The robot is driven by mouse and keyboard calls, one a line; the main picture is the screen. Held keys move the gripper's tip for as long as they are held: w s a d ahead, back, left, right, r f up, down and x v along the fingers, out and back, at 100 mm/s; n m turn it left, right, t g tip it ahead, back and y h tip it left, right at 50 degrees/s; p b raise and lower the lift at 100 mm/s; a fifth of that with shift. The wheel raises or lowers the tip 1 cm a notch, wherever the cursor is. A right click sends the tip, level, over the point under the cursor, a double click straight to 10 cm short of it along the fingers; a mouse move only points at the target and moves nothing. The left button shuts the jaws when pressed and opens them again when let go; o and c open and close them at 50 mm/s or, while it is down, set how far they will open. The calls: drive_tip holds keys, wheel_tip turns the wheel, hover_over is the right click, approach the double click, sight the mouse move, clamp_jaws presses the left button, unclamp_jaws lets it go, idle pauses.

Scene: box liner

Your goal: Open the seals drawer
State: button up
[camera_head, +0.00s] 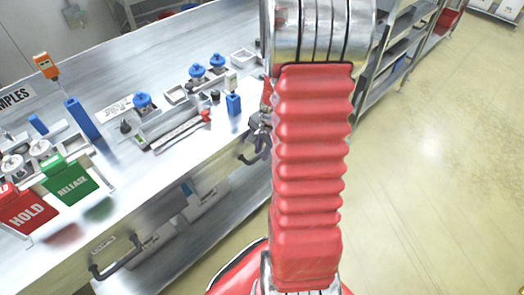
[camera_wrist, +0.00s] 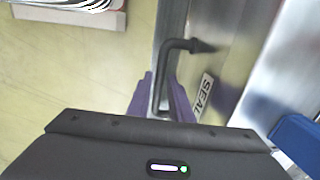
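The seals drawer's dark bar handle (camera_wrist: 178,47) stands out from the steel front in the wrist view, with a label reading "SEAL" (camera_wrist: 204,96) beside it. The rest of the label is cut off or hidden. My gripper (camera_wrist: 162,92) has purple fingers, one on each side of the handle's near part. Whether they press on the bar or stand apart from it is not clear. My gripper is mostly hidden there behind the arm.
The steel bench top (camera_head: 165,175) carries blue-capped items, small trays, a red HOLD bin (camera_head: 27,208) and a green RELEASE bin (camera_head: 70,183). Another drawer handle (camera_head: 117,262) is at lower left. Shelving (camera_head: 392,60) stands behind my arm. The floor at right is clear.

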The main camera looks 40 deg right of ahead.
clamp_jaws()
drive_tip(key=shift+s, duration=0.15)
idle(0.4)
